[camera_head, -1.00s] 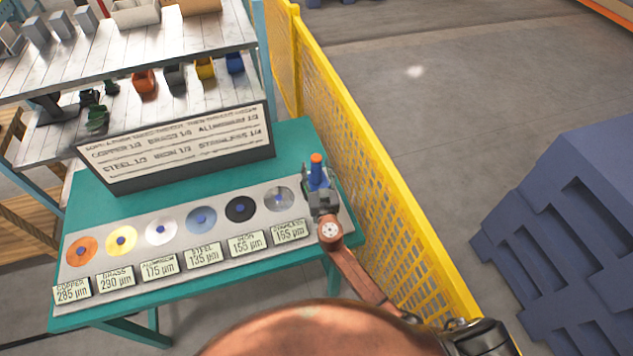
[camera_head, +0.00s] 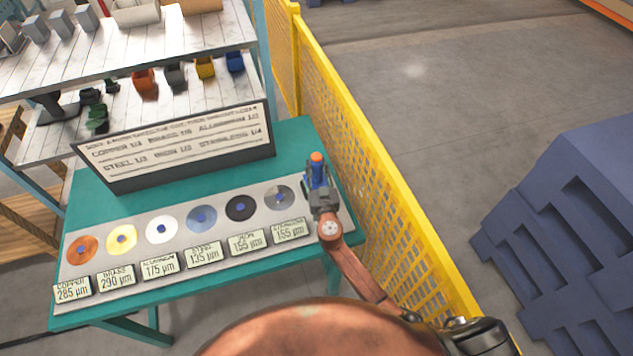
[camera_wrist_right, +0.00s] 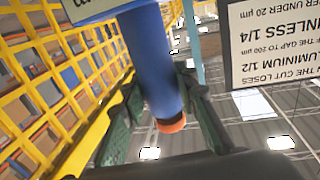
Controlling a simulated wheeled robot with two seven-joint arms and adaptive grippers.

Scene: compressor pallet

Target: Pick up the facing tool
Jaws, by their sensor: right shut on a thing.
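The facing tool (camera_head: 318,172) is a blue cylinder with an orange top, at the right end of the teal table. It looks upright in the head view. My right gripper (camera_head: 319,186) is shut on it, with the dark fingers on either side of the blue body. In the right wrist view the blue tool (camera_wrist_right: 150,55) runs between the two green-black fingers (camera_wrist_right: 158,108), its orange end near the palm. The tool's lower end is hidden in the head view, so I cannot tell if it touches the table. My left gripper is not in view.
The teal table (camera_head: 290,150) carries a grey strip with several coloured discs and labelled thickness plates. A text sign (camera_head: 175,145) stands behind them. A yellow mesh fence (camera_head: 370,190) runs close along the table's right side. Shelves with small bins (camera_head: 145,80) stand behind.

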